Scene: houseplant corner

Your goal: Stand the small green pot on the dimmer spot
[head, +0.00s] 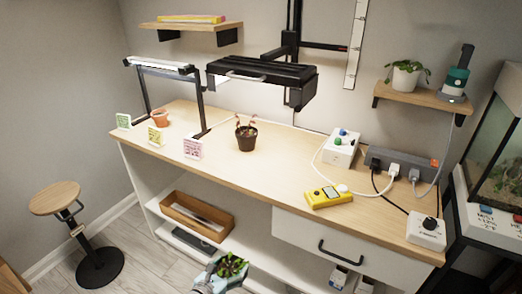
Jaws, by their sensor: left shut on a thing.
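A small pot with a leafy green plant (231,266) is at the bottom centre, in front of the bench and lower than its top. My left gripper (213,275) is shut on this pot; the leaves and the gripper hide much of it. The wooden bench top (285,163) has a small lamp (158,66) over its left end and a larger black lamp (262,72) over its middle. Which spot is dimmer is hard to tell from the picture. My right gripper is not in view.
A terracotta pot (160,117) and a dark brown pot (246,140) stand on the bench. Green (124,121), yellow (156,136) and pink (193,148) cards line its front left. A yellow meter (329,197), cables and a power strip (402,163) crowd the right.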

